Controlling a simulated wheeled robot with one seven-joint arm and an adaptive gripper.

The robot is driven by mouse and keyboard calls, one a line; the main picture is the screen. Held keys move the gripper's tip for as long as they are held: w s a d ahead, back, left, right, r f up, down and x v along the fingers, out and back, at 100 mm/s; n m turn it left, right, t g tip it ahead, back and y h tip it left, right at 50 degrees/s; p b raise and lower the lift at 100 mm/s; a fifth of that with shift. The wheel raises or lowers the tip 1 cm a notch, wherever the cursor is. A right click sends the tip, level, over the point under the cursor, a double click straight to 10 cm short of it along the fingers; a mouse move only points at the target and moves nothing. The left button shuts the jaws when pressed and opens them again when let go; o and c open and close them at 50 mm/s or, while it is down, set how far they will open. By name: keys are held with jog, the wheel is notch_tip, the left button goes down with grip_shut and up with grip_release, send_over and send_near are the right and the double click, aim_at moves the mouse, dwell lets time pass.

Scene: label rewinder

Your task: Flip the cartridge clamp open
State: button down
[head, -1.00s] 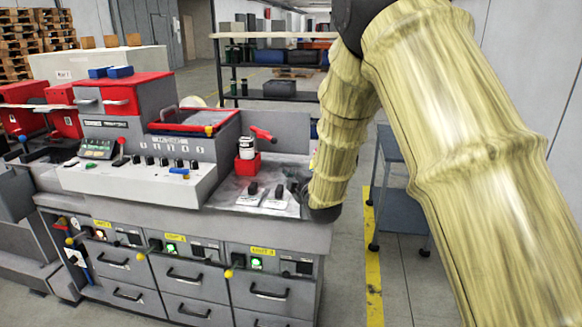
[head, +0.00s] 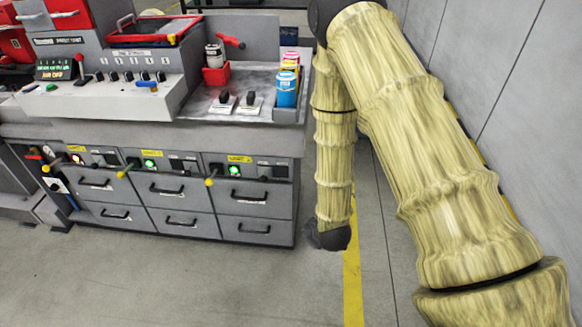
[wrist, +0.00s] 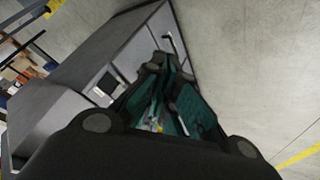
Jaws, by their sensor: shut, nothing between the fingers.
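A white-and-dark cartridge (head: 214,56) stands upright in a red holder (head: 216,75) on the machine's worktop in the head view. The red clamp lever (head: 229,40) sits beside the cartridge's top and points right. Whether the clamp presses on the cartridge is too small to tell. My gripper (wrist: 162,62) shows in the wrist view with its teal-padded fingers together and empty. It points toward the side of a grey cabinet and the floor, away from the cartridge. In the head view my forearm hangs down right of the cabinet, and the gripper does not show there.
Colored bottles (head: 287,84) stand in a rack at the worktop's right end. Two black switches (head: 250,98) are in front of the red holder. A control panel (head: 100,98) with knobs lies to the left. Drawers (head: 257,195) fill the front. The floor in front is clear; a wall (head: 500,90) stands right.

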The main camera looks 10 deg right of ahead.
jog(key=s+d+f+m+g, duration=0.1)
jog(key=s+f+m+g, duration=0.1)
jog(key=s, duration=0.8)
jog(key=s+d+f+m+g, duration=0.1)
jog(key=s+f+m+g, duration=0.1)
jog(key=s, duration=0.9)
jog(key=s+f+m+g, duration=0.3)
jog(key=s+f, duration=0.2)
jog(key=s, duration=0.5)
jog(key=shift+s+d+f+h, duration=0.3)
jog(key=shift+s+d+f, duration=0.05)
jog(key=shift+s+d, duration=0.05)
